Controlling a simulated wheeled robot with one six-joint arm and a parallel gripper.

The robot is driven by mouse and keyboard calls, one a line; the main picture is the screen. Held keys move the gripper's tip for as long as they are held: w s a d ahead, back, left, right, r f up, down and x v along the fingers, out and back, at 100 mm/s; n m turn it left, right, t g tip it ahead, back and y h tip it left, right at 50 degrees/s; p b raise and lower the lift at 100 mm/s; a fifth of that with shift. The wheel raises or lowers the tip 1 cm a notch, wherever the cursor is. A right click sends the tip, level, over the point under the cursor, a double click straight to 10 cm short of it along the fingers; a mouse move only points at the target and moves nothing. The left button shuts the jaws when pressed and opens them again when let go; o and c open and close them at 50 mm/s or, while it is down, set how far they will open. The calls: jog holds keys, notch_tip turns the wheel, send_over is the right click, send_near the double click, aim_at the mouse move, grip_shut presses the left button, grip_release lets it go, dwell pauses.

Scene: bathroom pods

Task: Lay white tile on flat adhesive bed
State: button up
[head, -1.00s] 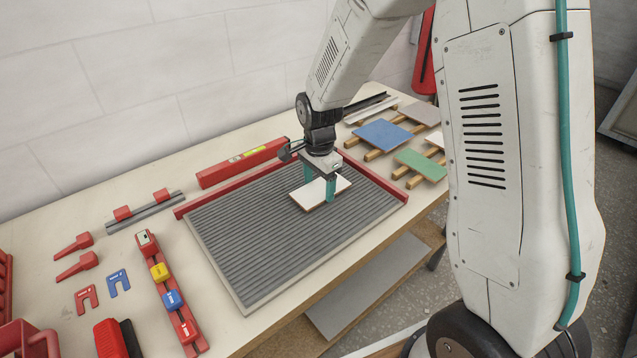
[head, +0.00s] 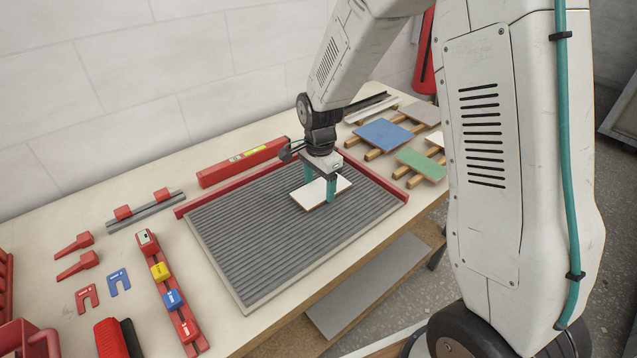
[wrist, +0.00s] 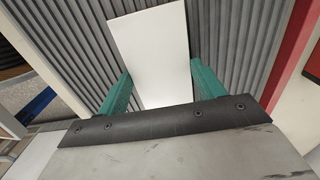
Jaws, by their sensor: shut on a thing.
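The white tile (head: 312,193) lies flat at the grey ribbed adhesive bed (head: 262,235), toward its right end. Whether it touches the ridges or hangs just above them I cannot tell. My gripper (head: 320,190) points down with its green fingers on two opposite edges of the tile, shut on it. In the wrist view the tile (wrist: 153,45) reaches out from between the fingers (wrist: 160,88), with the ribs of the bed (wrist: 238,40) on both sides. The part of the tile under the palm is hidden.
Red rails edge the bed at the back and right (head: 385,186). Blue (head: 383,135) and green (head: 421,164) tiles rest on wooden strips behind. A red level (head: 240,163) lies along the back. Red tools and spacers (head: 118,282) lie at left. The bed's left part is clear.

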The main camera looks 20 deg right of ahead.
aim_at(319, 190)
jog(key=shift+f, duration=0.25)
dwell(0.7)
jog(key=o, duration=1.3)
jog(key=shift+r, duration=3)
